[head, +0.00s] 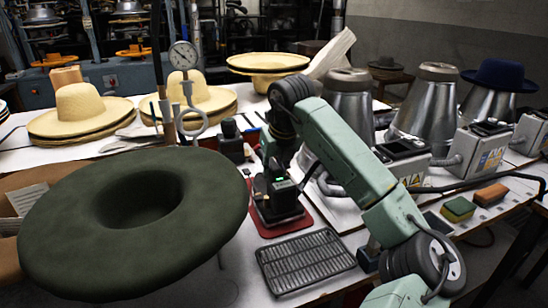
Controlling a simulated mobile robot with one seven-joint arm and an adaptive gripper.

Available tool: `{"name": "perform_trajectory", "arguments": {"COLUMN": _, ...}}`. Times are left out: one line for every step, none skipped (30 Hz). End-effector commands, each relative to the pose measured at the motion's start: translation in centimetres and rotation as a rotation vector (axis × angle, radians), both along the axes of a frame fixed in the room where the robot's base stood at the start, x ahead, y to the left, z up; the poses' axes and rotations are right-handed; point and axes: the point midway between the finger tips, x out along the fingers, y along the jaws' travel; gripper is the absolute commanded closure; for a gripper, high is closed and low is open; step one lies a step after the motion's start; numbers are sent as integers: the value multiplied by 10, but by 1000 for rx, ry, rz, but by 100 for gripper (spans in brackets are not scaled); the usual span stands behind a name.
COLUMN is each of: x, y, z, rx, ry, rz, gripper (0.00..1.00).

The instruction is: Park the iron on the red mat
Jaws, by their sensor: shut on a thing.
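The iron (279,207), dark with a pale lower edge, is in the middle of the head view. It is level and appears over the red mat (287,228); I cannot tell whether its base touches the mat. The dark fingers blend with the iron, so the exact grip is unclear.
A black slotted rack (304,262) lies just in front of the mat. A large dark green hat (62,234) fills the left front. Metal cones (425,112) and switch boxes (404,160) stand behind on the right. A sponge (458,209) lies near the right edge.

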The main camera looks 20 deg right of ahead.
Motion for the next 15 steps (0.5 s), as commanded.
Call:
{"name": "perform_trajectory", "arguments": {"x": 1, "y": 0, "z": 3, "rx": -1, "ry": -11, "rz": 1, "gripper": 100}}
{"name": "perform_trajectory", "arguments": {"x": 1, "y": 0, "z": 3, "rx": -2, "ry": -11, "rz": 0, "gripper": 100}}
{"name": "perform_trajectory", "arguments": {"x": 1, "y": 0, "z": 3, "rx": -2, "ry": -12, "rz": 0, "gripper": 100}}
{"name": "perform_trajectory", "arguments": {"x": 1, "y": 0, "z": 3, "rx": -2, "ry": -12, "rz": 0, "gripper": 100}}
{"name": "perform_trajectory", "arguments": {"x": 1, "y": 0, "z": 3, "rx": -2, "ry": -12, "rz": 0, "gripper": 100}}
{"name": "perform_trajectory", "arguments": {"x": 1, "y": 0, "z": 3, "rx": -2, "ry": -11, "rz": 0, "gripper": 100}}
{"name": "perform_trajectory", "arguments": {"x": 1, "y": 0, "z": 3, "rx": -2, "ry": -11, "rz": 0, "gripper": 100}}
{"name": "perform_trajectory", "arguments": {"x": 1, "y": 0, "z": 2, "rx": -2, "ry": -11, "rz": 0, "gripper": 100}}
{"name": "perform_trajectory", "arguments": {"x": 1, "y": 0, "z": 2, "rx": -2, "ry": -11, "rz": 0, "gripper": 100}}
{"name": "perform_trajectory", "arguments": {"x": 1, "y": 0, "z": 1, "rx": -2, "ry": -11, "rz": 0, "gripper": 100}}
{"name": "perform_trajectory", "arguments": {"x": 1, "y": 0, "z": 0, "rx": -2, "ry": -11, "rz": 0, "gripper": 100}}
{"name": "perform_trajectory", "arguments": {"x": 0, "y": 0, "z": -3, "rx": -1, "ry": -2, "rz": 0, "gripper": 76}}
{"name": "perform_trajectory", "arguments": {"x": 0, "y": 0, "z": -3, "rx": -1, "ry": -2, "rz": 0, "gripper": 74}}
{"name": "perform_trajectory", "arguments": {"x": 0, "y": 0, "z": -3, "rx": -1, "ry": -2, "rz": 0, "gripper": 72}}
{"name": "perform_trajectory", "arguments": {"x": 0, "y": 0, "z": -3, "rx": -1, "ry": -2, "rz": 0, "gripper": 69}}
